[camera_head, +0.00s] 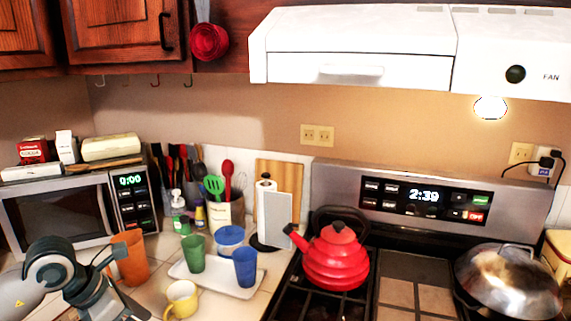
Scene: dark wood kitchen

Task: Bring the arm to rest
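My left arm (50,262) comes in at the lower left, in front of the microwave, and bends down toward the counter. Its dark and grey end parts (98,290) lie near the bottom edge, beside an orange cup (133,262). The fingertips do not show clearly, so I cannot tell whether this gripper is open or shut, or whether it touches the cup. My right arm and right gripper are not in view.
A white tray (216,282) holds a green cup (194,254), a blue cup (245,267) and a blue-and-white bowl (230,238). A yellow mug (181,300) stands in front. A microwave (62,215) is behind my arm. A red kettle (335,258) sits on the stove.

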